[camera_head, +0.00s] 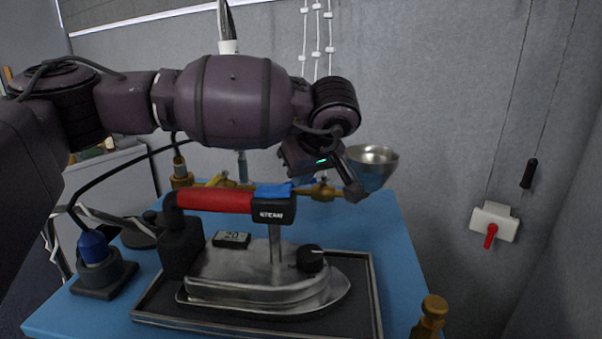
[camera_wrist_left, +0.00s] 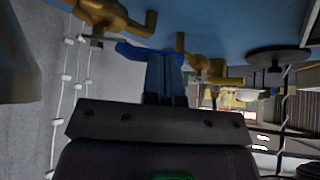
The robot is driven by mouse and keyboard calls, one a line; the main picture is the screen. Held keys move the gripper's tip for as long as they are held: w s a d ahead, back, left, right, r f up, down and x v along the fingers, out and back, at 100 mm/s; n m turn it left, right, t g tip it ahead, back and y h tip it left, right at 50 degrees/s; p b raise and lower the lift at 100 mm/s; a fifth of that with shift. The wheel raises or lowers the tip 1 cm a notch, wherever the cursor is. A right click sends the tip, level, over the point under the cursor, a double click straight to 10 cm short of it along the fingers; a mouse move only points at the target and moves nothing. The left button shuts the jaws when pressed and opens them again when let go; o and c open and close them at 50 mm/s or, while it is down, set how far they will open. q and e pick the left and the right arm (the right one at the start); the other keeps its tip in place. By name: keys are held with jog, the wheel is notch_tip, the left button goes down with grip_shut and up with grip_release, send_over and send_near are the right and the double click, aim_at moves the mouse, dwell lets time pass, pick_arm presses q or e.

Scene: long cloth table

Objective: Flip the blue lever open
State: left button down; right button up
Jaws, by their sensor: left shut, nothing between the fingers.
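A blue lever (camera_wrist_left: 133,51) shows by the brass fittings in the left wrist view, just beyond my fingertips (camera_wrist_left: 167,62); I cannot tell whether they touch it. In the head view a flat blue piece (camera_head: 273,190) shows at the black "STEAM" end of the red iron handle; I cannot tell whether it is the same lever. My left gripper (camera_head: 353,192) is shut and empty, pointing down beside the brass valve (camera_head: 321,191), in front of the bowl. My right gripper is not in view.
The iron (camera_head: 265,280) with its red handle (camera_head: 213,201) stands on a dark tray (camera_head: 365,300) in front of the brass fittings. A metal bowl (camera_head: 372,158) is behind my gripper. A brass post (camera_head: 430,315) stands at front right. The blue tabletop (camera_head: 398,255) is clear right of the tray.

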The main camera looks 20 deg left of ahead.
pick_arm(q)
jog(key=shift+w+a+r+m+t+h+p, duration=0.2)
jog(key=shift+a+m+t+h+p, duration=0.25)
jog(key=shift+m, duration=0.45)
jog(key=shift+w+a+m+h, duration=0.35)
jog(key=shift+a+m, duration=0.1)
jog(key=shift+m, duration=0.35)
jog(key=w+m, duration=0.1)
jog(key=w+a+m+t+h+p, duration=0.1)
jog(key=m, duration=0.1)
jog(key=shift+f+h, duration=0.15)
jog(key=shift+h, duration=0.15)
jog(key=shift+w+a, duration=0.1)
jog(key=shift+w, duration=0.05)
jog(key=shift+d, duration=0.25)
jog(key=shift+s+d+p, duration=0.3)
jog(key=shift+s+d, duration=0.1)
jog(key=shift+d, duration=0.1)
